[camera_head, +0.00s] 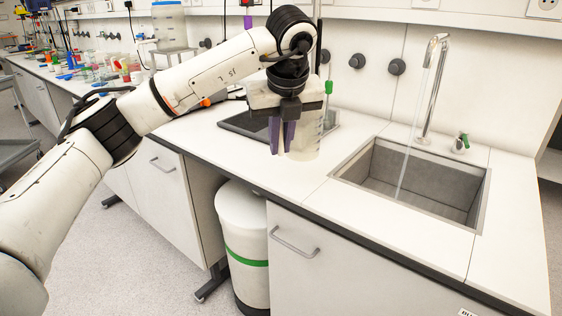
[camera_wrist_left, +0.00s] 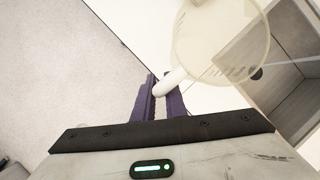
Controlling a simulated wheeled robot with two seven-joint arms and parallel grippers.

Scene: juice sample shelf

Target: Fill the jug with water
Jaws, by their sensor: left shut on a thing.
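The jug (camera_wrist_left: 222,38) is translucent with measuring marks, and its handle (camera_wrist_left: 168,84) lies between the purple fingers in the left wrist view. My left gripper (camera_head: 283,150) is shut on this handle. In the head view the jug (camera_head: 308,132) is partly hidden behind the gripper and appears upright over the counter, left of the sink. I cannot tell whether it touches the counter. The tap (camera_head: 431,85) is at the sink's back edge, with a thin stream of water (camera_head: 405,165) falling into the sink (camera_head: 420,180). My right gripper is not in view.
A tap handle with a green mark (camera_head: 461,143) stands right of the tap. A dark hotplate-like tray (camera_head: 240,125) lies behind my left gripper. A white bin with a green band (camera_head: 243,240) stands below the counter. Bottles and labware crowd the far left bench. Counter in front is clear.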

